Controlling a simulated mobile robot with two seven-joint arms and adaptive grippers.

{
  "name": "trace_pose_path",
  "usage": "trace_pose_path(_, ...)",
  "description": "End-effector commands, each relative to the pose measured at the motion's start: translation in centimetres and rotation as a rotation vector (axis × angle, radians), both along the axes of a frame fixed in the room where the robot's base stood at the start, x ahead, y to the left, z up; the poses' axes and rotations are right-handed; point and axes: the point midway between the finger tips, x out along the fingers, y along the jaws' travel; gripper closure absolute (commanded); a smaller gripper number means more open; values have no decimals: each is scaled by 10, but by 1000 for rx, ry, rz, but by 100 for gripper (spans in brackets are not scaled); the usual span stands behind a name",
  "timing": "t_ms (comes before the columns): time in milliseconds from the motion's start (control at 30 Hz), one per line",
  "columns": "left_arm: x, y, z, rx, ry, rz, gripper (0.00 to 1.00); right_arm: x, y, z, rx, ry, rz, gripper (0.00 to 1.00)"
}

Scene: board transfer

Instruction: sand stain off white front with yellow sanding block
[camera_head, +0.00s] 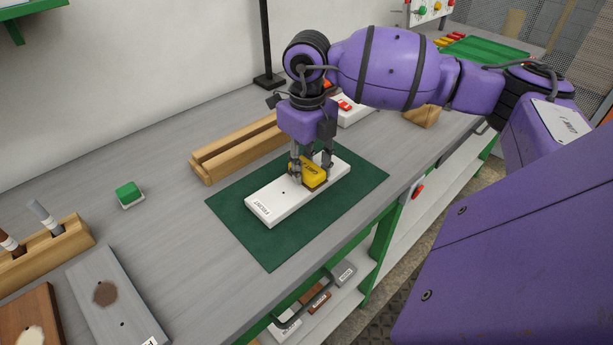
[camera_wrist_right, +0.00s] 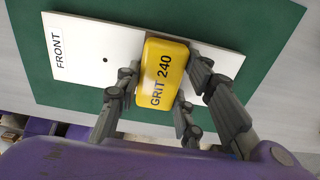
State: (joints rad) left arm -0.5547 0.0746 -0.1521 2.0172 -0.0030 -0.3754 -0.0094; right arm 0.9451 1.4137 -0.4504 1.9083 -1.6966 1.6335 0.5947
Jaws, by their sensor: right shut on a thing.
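The white front (camera_head: 270,205) lies flat on the green mat (camera_head: 240,232), with a FRONT label at its near left end and a small dark hole. The yellow sanding block (camera_head: 313,177) is on the front's middle to far part. My right gripper (camera_head: 312,172) is shut on the block from above. In the right wrist view the block (camera_wrist_right: 164,72) reads GRIT 240, between the fingers, over the white front (camera_wrist_right: 90,48). No stain shows on the visible part of the front; the block and fingers hide some of it. My left gripper is not in view.
A wooden fence-like rail (camera_head: 235,150) stands behind the mat. A green block (camera_head: 130,193) is left. A wooden holder (camera_head: 50,250) with markers, a grey board (camera_head: 120,295) with a brown stain and a brown board (camera_head: 30,320) are at the lower left. A green tray (camera_head: 485,50) is far right.

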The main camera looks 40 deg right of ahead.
Motion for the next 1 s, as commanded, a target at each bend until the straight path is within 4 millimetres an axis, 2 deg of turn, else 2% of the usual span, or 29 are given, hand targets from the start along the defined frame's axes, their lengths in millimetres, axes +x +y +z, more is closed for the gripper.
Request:
trace_pose_path(533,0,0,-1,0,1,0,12,1,-23,1,-1,3,-2,86)
trace_pose_path(1000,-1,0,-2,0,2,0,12,0,-5,0,2,1,1,86)
